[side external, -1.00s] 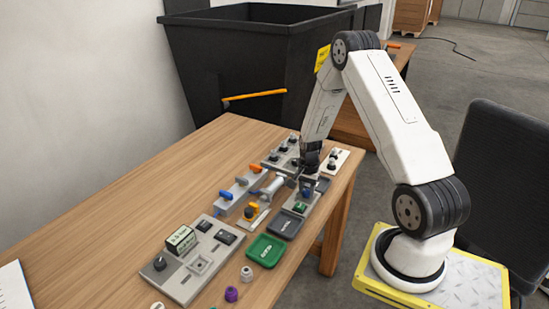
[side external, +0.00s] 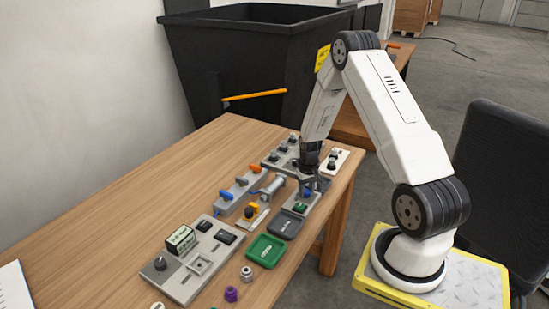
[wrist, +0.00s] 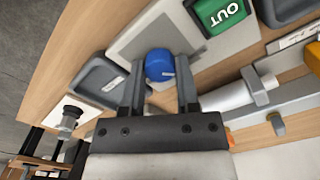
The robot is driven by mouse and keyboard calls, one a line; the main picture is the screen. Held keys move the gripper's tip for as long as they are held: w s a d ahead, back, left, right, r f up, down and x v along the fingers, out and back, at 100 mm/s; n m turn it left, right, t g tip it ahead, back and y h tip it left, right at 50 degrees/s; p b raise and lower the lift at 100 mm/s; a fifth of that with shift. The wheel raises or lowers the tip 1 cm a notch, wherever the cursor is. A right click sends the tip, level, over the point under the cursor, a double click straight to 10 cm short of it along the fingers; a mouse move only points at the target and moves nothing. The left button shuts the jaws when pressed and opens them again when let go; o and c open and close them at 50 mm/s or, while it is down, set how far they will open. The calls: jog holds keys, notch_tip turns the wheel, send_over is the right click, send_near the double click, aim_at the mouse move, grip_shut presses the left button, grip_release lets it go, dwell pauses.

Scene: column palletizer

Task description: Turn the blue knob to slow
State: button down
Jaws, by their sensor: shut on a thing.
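The blue knob (wrist: 159,64) is round with a pale pointer mark and sits on a light grey panel (wrist: 135,38). My gripper (wrist: 160,66) has one finger on each side of it, shut on the knob. I cannot read any slow mark around the knob. A green block marked OUT (wrist: 221,12) is on the same panel.
A dark grey tray (side external: 286,224) and a green tray (side external: 266,251) lie in front of the panel. A grey cylinder (wrist: 229,95) is close beside my gripper.

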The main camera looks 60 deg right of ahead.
aim_at(306, 191)
jog(key=n, duration=0.3)
jog(key=shift+n, duration=0.3)
dwell(0.4)
jog(key=shift+c, duration=1.7)
grip_release()
jog(key=shift+r, duration=0.15)
jog(key=shift+r, duration=3.8)
